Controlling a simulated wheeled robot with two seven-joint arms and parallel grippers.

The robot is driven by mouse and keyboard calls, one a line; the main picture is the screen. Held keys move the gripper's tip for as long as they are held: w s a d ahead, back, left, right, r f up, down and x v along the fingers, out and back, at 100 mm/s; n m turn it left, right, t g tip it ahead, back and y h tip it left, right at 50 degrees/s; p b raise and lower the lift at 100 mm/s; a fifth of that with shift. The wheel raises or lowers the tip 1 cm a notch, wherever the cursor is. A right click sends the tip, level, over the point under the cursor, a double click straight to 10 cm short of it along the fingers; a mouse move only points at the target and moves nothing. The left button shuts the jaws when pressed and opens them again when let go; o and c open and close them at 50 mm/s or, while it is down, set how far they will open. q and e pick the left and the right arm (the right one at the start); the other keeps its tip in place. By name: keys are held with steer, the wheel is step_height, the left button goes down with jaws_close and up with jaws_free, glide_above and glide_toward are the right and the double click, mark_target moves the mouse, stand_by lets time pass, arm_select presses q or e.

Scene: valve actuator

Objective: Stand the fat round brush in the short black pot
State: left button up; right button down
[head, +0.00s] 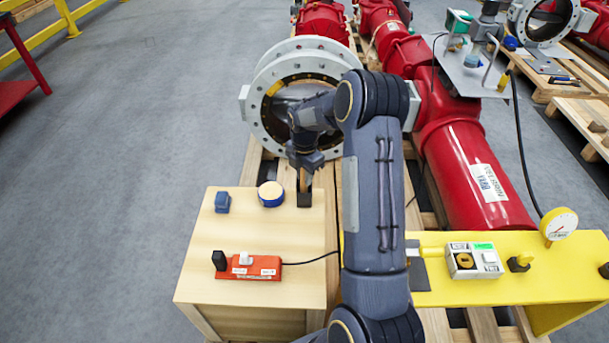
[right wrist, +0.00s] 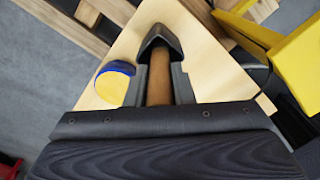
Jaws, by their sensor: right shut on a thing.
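My right gripper (head: 306,163) is at the far right part of the wooden box top, pointing down. It is shut on the brown wooden handle of the brush (head: 303,181), which also shows between the fingers in the right wrist view (right wrist: 159,80). The handle looks close to upright. Directly below it is the short black pot (head: 304,199), near the far right corner of the box top. The brush's lower end meets the pot's outline; its bristles are hidden, and I cannot tell how deep it sits. My left gripper is not in view.
A yellow bench (head: 510,290) stands right. A large grey flange (head: 262,110) rises behind.

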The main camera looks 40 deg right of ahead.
steer(key=c, duration=1.4)
jaws_free()
steer(key=shift+f, duration=0.3)
steer(key=shift+c, duration=0.2)
steer(key=shift+o, duration=0.9)
steer(key=shift+r, duration=0.1)
